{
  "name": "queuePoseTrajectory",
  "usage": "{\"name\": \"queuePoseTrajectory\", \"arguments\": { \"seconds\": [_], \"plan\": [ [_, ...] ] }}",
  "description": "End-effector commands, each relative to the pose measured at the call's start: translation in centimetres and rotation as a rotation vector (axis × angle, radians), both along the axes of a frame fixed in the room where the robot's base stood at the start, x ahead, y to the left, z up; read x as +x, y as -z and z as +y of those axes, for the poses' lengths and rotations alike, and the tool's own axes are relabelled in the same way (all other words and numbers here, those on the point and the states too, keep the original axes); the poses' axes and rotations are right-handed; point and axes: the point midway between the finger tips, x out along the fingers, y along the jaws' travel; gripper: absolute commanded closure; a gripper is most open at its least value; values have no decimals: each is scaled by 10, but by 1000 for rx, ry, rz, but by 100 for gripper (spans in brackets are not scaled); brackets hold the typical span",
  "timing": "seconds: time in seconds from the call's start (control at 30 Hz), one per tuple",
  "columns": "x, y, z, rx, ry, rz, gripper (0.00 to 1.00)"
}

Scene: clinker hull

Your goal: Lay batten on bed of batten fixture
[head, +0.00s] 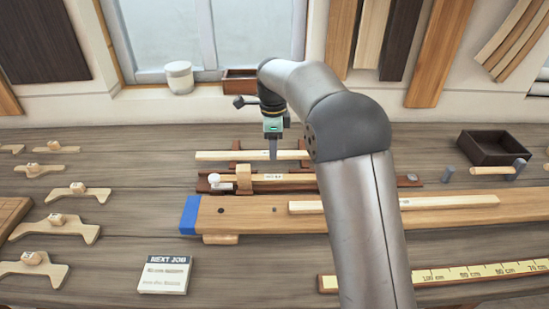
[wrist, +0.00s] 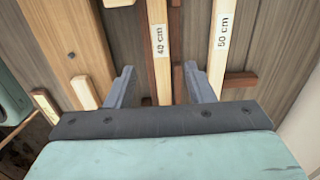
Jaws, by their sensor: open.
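Two pale battens lie side by side under my gripper. The one marked 40 cm (wrist: 160,48) lies along the dark reddish-brown board (head: 215,185); its label also shows in the head view (head: 273,178). The one marked 50 cm (wrist: 222,40) lies behind it on dark crosspieces, also seen in the head view (head: 220,156). My gripper (wrist: 160,85) is open and empty, its fingers on either side of the 40 cm batten's line in the wrist view. Its height above the batten is unclear. My arm hides parts to the right. Which piece is the fixture's bed is unclear.
A thick plank with a blue end (head: 190,214) lies in front, with another pale batten (head: 440,202) on it. A white knob (head: 219,182) stands on the dark board. A yellow ruler (head: 480,272), a dark tray (head: 492,148) and a card (head: 165,275) lie around.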

Motion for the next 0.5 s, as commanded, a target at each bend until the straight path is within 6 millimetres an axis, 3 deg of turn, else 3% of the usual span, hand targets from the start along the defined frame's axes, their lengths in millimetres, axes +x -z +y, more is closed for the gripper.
{"name": "queuePoseTrajectory", "arguments": {
  "seconds": [0.2, 0.3, 0.37, 0.47, 0.5],
  "plan": [
    [-1, -7, 0, 0, -2, 0, 52],
    [-8, -12, -10, 1, -42, -3, 52],
    [-21, -20, -23, 3, -108, -6, 52],
    [-59, -35, -56, 7, -293, -15, 52],
    [-81, -39, -71, 7, -388, -20, 52]
  ]
}}
